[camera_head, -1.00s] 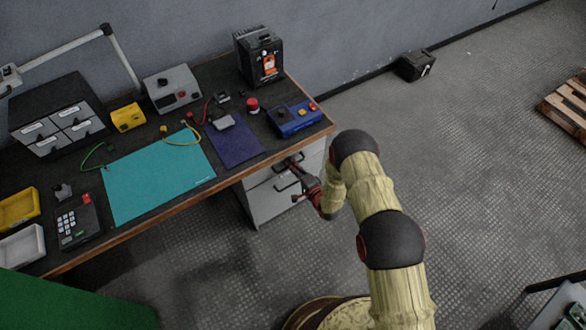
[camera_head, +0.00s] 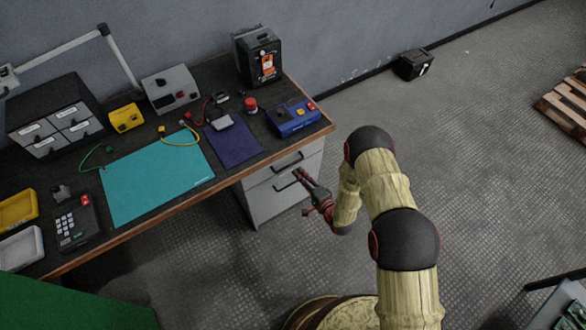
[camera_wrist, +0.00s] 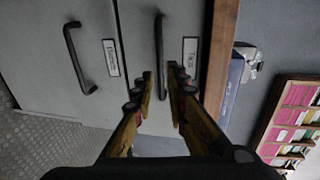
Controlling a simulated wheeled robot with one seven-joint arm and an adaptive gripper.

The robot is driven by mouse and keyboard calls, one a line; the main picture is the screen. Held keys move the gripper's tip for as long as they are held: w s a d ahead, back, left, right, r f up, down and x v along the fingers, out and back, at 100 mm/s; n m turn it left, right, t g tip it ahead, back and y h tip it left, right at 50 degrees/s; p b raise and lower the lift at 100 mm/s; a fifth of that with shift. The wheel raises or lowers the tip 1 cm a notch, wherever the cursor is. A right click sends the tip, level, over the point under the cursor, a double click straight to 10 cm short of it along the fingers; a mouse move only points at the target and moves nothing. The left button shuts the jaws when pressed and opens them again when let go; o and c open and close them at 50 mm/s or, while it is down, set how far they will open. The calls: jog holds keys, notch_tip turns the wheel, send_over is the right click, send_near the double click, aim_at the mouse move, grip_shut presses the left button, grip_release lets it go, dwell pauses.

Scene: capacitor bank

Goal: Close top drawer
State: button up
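The grey drawer cabinet under the right end of the bench shows two drawer fronts. The top drawer (camera_head: 272,170) has a dark bar handle and sits just below the bench edge; I see no clear gap around its front. The lower drawer (camera_head: 280,198) looks shut too. In the wrist view, turned sideways, the top drawer (camera_wrist: 135,30) with its handle (camera_wrist: 159,50) lies beside the wooden edge, and the lower drawer (camera_wrist: 60,90) is left of it. My gripper (camera_head: 302,175) is open and empty, in front of the drawers; its fingertips (camera_wrist: 163,82) appear either side of the top handle, apparently apart from it.
The bench (camera_head: 245,178) has a wooden front edge close above my gripper. On it are a teal mat (camera_head: 158,175), a blue box (camera_head: 293,118) and several tools. The floor to the right is open, with a black box (camera_head: 414,65) by the wall.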

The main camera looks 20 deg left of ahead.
jog(key=shift+v, duration=2.05)
